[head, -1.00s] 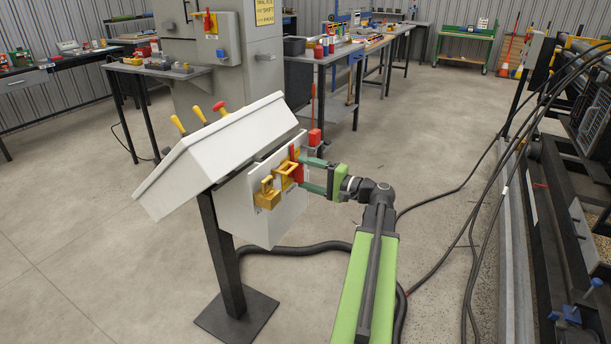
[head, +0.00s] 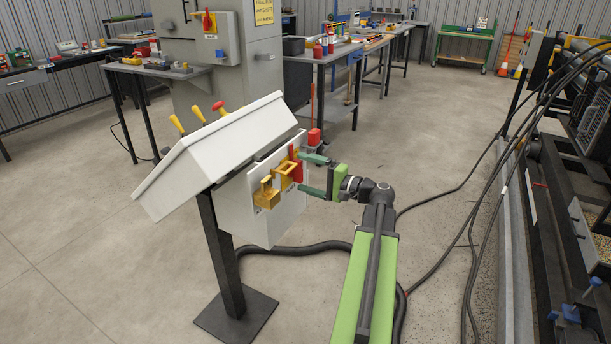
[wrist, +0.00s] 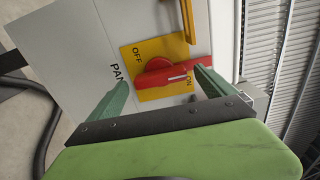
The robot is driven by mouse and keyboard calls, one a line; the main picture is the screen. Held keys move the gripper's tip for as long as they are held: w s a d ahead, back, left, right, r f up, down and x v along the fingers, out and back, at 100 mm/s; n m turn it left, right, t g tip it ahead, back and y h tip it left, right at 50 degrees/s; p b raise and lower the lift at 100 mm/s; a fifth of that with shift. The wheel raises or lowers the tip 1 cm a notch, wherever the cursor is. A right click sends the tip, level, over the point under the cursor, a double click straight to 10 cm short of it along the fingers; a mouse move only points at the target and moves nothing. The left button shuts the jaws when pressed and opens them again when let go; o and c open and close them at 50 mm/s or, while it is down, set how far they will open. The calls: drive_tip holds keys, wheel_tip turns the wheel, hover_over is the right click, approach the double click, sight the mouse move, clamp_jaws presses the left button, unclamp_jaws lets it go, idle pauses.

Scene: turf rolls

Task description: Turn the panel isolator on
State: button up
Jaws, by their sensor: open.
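The panel isolator's red handle (wrist: 168,76) sits on a yellow plate (wrist: 150,50) marked OFF and ON in the wrist view. Its white pointer line points right, close to the ON lettering. In the head view the red handle (head: 297,164) stands nearly upright on the side of the white panel box (head: 275,222). My gripper (head: 307,173) is open at the right of the handle. In the wrist view its green fingers (wrist: 160,88) are spread to either side of the handle, with visible gaps.
Yellow bracket-like fittings (head: 268,194) sit beside the isolator on the same face. Yellow and red levers (head: 220,108) stick up behind the console. A black hose (head: 300,248) lies on the floor below.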

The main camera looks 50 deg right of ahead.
drive_tip(key=v, duration=1.7)
drive_tip(key=shift+s, duration=0.25)
drive_tip(key=shift+f, duration=0.1)
